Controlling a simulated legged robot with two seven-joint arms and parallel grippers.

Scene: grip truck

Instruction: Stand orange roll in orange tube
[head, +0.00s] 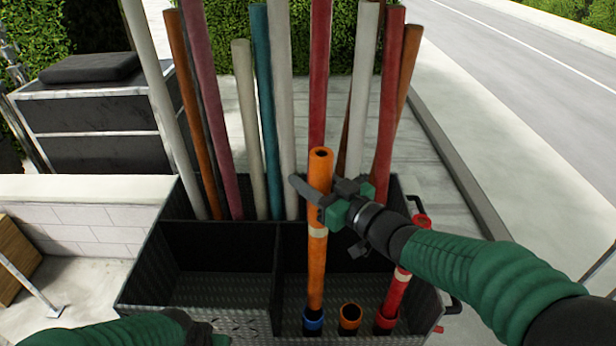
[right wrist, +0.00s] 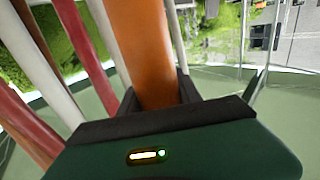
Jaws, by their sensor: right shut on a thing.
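The orange roll (head: 317,262) stands nearly upright in the front right compartment of the black crate. My right gripper (head: 338,208) is shut on its upper part, and the roll also fills the jaws in the right wrist view (right wrist: 150,50). The roll's lower end meets the blue tube (head: 313,321) in the picture; I cannot tell if it is inside or above it. The orange tube (head: 349,318) is just right of it, with its dark mouth open and empty. My left arm (head: 150,332) lies low at the left; its fingertips are hidden.
A red roll (head: 397,290) leans in the red tube (head: 387,322), right of the orange tube. Several tall rolls, white, red, teal and orange, stand in the crate's back compartments. The crate's front left compartment (head: 215,287) is empty. A black cabinet (head: 95,115) stands behind left.

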